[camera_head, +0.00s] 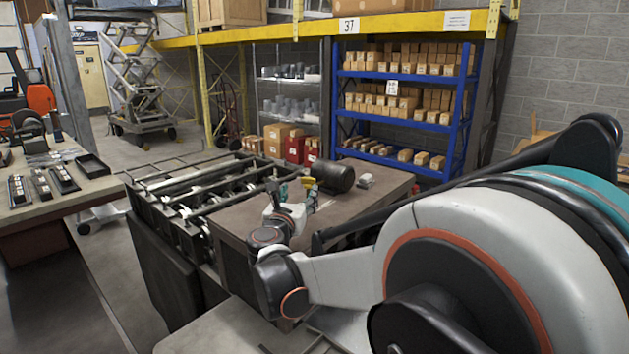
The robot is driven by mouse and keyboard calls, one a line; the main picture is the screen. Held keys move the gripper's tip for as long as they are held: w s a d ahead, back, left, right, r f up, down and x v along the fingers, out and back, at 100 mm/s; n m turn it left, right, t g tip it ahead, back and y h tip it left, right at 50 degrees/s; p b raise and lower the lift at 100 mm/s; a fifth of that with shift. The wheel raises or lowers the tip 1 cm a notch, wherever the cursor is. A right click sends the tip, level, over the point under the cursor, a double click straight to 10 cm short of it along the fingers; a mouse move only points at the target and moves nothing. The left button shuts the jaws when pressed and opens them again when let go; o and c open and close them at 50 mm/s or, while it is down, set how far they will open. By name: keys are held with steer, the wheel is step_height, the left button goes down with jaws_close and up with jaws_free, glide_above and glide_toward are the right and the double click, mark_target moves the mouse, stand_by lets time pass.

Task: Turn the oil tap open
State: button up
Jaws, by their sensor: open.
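My gripper (297,196) is at the end of my arm, above the brown top of the machine (235,218). It is open, and I see nothing held between its fingers. A black cylindrical motor (334,177) lies on the machine top just behind and to the right of the gripper. A small yellow part (309,182) shows between the gripper and the motor. I cannot tell whether it is the oil tap, nor whether the gripper touches it. No tap handle can be made out clearly; the gripper and wrist may hide it.
Dark rails and rollers (195,187) extend left of the machine top. A small grey object (366,181) lies right of the motor. A workbench (60,195) with dark trays stands at the left. A blue shelf (405,105) with boxes stands behind. Open floor lies at the back left.

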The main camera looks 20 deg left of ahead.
mark_target(308, 179)
steer(key=w, duration=0.4)
steer(key=w+a+b, duration=0.1)
steer(key=w, duration=0.3)
steer(key=w+b, duration=0.1)
steer(key=w, duration=0.3)
steer(key=shift+a, duration=0.25)
steer(key=shift+s, duration=0.1)
steer(key=shift+c, duration=0.6)
steer(key=c, duration=1)
